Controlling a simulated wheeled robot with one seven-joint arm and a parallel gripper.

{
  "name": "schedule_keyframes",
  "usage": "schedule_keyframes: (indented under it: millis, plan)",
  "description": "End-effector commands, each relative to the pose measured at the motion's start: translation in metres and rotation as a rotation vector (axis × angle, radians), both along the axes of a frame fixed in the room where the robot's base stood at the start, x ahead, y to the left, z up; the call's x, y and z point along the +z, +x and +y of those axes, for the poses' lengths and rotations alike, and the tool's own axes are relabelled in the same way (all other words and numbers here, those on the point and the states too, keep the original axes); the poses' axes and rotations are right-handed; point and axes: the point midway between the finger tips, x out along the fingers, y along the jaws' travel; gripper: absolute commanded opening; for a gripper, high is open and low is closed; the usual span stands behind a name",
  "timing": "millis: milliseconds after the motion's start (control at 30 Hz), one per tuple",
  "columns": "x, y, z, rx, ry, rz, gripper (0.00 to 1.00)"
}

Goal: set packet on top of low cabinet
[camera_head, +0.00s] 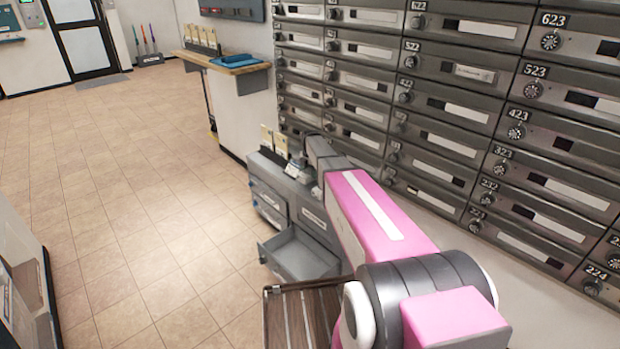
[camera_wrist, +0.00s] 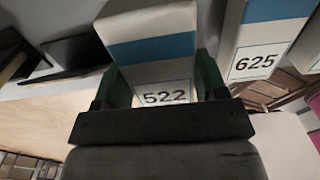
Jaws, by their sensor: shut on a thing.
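In the wrist view my gripper (camera_wrist: 158,85) is shut on a white packet (camera_wrist: 155,68) with a blue band and the label 522, one dark green finger on each side. The low cabinet (camera_head: 315,222) is grey, with drawers, and stands against the wall of mailboxes in the head view. My arm reaches over to it, and the gripper end is small and partly hidden there. I cannot tell whether the held packet touches the cabinet top.
A second packet (camera_wrist: 262,45), labelled 625, stands to the right of the held one. A lower cabinet drawer (camera_head: 299,255) is pulled open. A wooden shelf (camera_head: 196,58) with a blue item (camera_head: 236,61) is farther back. The tiled floor (camera_head: 130,200) at left is clear.

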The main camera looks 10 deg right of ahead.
Motion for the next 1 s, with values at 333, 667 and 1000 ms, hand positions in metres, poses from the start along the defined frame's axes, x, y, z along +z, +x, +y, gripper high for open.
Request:
schedule_keyframes:
  millis: [333,667,1000]
  plan:
    - [-0.031,0.000,0.000,0.000,0.000,0.000,0.39]
    - [-0.033,0.000,0.000,0.000,0.000,0.000,0.88]
    - [-0.031,0.000,0.000,0.000,0.000,0.000,0.91]
